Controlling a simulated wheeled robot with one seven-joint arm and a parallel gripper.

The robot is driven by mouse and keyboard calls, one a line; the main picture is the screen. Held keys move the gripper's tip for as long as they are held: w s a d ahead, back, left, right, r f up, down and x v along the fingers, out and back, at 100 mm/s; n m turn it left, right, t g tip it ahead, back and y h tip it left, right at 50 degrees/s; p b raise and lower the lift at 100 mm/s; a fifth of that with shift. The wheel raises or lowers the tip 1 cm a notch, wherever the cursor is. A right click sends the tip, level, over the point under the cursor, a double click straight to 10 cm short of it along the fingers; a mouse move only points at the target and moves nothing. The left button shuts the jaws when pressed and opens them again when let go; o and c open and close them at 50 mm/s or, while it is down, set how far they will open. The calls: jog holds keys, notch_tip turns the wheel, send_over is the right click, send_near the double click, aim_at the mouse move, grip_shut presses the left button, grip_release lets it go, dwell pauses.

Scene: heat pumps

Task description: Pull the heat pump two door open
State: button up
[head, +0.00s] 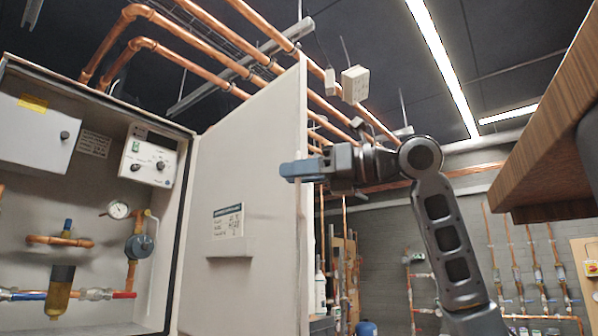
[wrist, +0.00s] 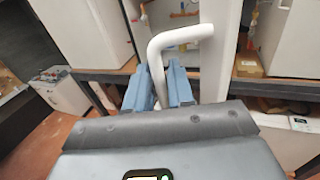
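A tall white cabinet door (head: 245,190) stands swung wide open in the head view, hinged on the right of an open cabinet (head: 182,225). I take it as the heat pump two door, though I see no readable name. Its white bent handle (wrist: 183,34) shows in the wrist view, beside the door panel (wrist: 222,50). My gripper (wrist: 160,85) has its blue fingers on both sides of the handle bar, close against it. In the head view my gripper (head: 290,171) is at the door's free edge, and the door hides part of the grip.
Inside the cabinet are a gauge (head: 118,209), a control box (head: 148,158) and copper pipes. More copper pipes (head: 190,62) run overhead. A wooden board (head: 535,120) juts in at upper right, near my arm.

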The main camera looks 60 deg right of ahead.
jog(key=shift+s, duration=0.15)
jog(key=s+d+b, duration=0.1)
jog(key=s+b, duration=0.1)
jog(key=s, duration=0.5)
jog(key=shift+s, duration=0.25)
jog(key=shift+s+d, duration=0.1)
